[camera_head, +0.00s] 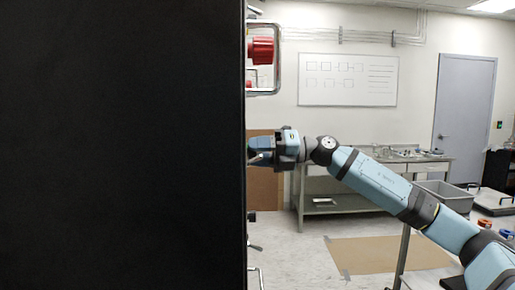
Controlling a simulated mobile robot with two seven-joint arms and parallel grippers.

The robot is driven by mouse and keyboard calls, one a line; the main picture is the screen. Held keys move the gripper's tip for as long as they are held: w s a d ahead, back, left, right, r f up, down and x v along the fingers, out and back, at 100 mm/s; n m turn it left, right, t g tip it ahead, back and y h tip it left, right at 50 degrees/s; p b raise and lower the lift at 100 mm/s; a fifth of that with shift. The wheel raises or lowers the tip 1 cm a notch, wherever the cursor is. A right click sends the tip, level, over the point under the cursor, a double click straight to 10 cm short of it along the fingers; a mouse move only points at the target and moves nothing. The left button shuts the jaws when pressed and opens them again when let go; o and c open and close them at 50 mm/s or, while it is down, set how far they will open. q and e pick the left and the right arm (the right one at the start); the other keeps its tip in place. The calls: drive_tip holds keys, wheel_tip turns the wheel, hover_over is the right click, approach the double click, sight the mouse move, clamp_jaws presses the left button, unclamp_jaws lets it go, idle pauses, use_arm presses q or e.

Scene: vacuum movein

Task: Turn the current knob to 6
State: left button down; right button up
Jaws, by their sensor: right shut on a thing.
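A large black panel (122,150) fills the left half of the head view, seen close up. My right gripper (256,152) reaches in from the right to the panel's right edge, at about mid height. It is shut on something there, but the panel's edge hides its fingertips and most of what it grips. I cannot make out the current knob or any number scale. My left gripper is not in view.
A red part (262,51) inside a metal frame sticks out past the panel's edge, above my gripper. Small levers (254,247) stick out below. A workbench (335,190), a grey bin (443,195) and a whiteboard (347,80) stand farther back.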

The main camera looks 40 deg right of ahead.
drive_tip(key=m+p, duration=0.9)
drive_tip(key=m, duration=0.7)
drive_tip(key=shift+r+p, duration=0.1)
drive_tip(key=shift+p, duration=0.3)
drive_tip(key=o, duration=0.9)
